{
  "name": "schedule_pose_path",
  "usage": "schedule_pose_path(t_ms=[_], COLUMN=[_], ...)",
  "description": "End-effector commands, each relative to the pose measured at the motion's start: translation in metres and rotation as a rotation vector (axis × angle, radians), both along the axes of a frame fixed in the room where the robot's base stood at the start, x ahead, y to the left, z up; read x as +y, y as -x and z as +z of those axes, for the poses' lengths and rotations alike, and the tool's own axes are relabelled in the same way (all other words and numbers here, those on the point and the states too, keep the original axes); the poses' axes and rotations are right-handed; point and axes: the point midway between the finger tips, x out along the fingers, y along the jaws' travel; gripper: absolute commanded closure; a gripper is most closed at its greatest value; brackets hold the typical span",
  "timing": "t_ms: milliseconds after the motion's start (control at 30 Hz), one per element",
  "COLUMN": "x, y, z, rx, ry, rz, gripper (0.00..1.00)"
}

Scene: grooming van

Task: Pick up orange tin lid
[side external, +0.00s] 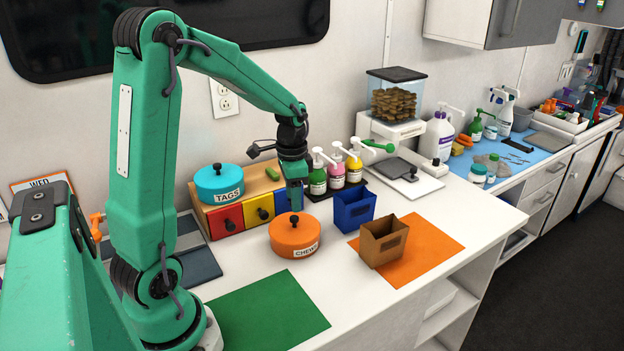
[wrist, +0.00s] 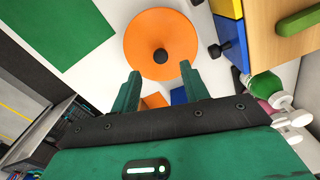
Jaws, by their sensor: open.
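The orange tin lid (side external: 294,231) is round with a dark knob on top, and it sits on an orange tin labelled in dark letters (side external: 305,249) on the white counter. In the wrist view the orange lid (wrist: 160,38) shows from above, its black knob near the centre. My gripper (side external: 295,205) is above the lid, pointing down. In the wrist view my gripper's two green fingers (wrist: 161,75) are apart, with nothing between them; the knob lies just beyond the fingertips. The lid and fingers look apart, though the exact height is hard to tell.
A blue-lidded TAGS tin (side external: 219,182) stands on a wooden drawer box (side external: 262,185) behind. A blue bin (side external: 354,208) and a brown bin (side external: 383,241) stand to the right, the brown one on an orange mat (side external: 430,243). Pump bottles (side external: 335,169) stand behind. A green mat (side external: 265,315) lies bare in front.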

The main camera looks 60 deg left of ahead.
Motion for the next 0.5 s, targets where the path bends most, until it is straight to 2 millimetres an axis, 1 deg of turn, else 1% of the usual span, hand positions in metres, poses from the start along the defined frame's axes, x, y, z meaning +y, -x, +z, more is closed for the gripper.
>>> schedule_pose_path(t_ms=[67,267,367,500], x=[0.0,0.0,0.0,0.0], y=[0.0,0.0,0.0,0.0], z=[-0.004,-0.005,-0.011,-0.025], rx=[0.0,0.0,0.002,0.002], ry=[0.0,0.0,0.001,0.001], rz=[0.0,0.0,0.0,0.0], gripper=[0.55,0.55,0.55,0.55])
